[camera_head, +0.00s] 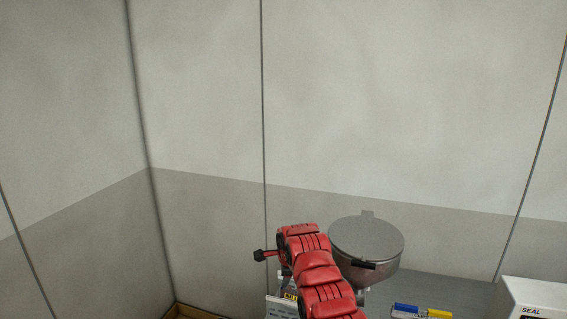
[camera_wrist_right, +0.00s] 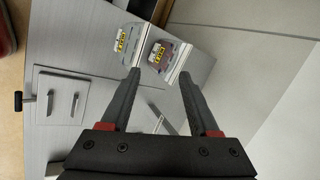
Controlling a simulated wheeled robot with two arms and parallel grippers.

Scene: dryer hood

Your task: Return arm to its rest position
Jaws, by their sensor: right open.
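My right arm, red and segmented, rises from the bottom centre of the head view. Its gripper jaws are hidden there behind the arm. In the right wrist view my right gripper (camera_wrist_right: 160,76) is open, with two dark fingers spread and nothing between them. Beyond the fingertips are two small items with yellow labels, a grey one (camera_wrist_right: 128,50) and a dark reddish one (camera_wrist_right: 160,62). A round grey metal vessel with its lid down (camera_head: 367,240) stands just right of my arm in the head view. My left gripper is in neither view.
Blue and yellow items (camera_head: 420,311) lie on the grey surface (camera_head: 440,290) at the lower right, beside a white box marked SEAL (camera_head: 540,298). A brown-edged box (camera_head: 190,311) is at the lower left. Pale wall panels stand behind. The wrist view shows a panel with two handles (camera_wrist_right: 62,82).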

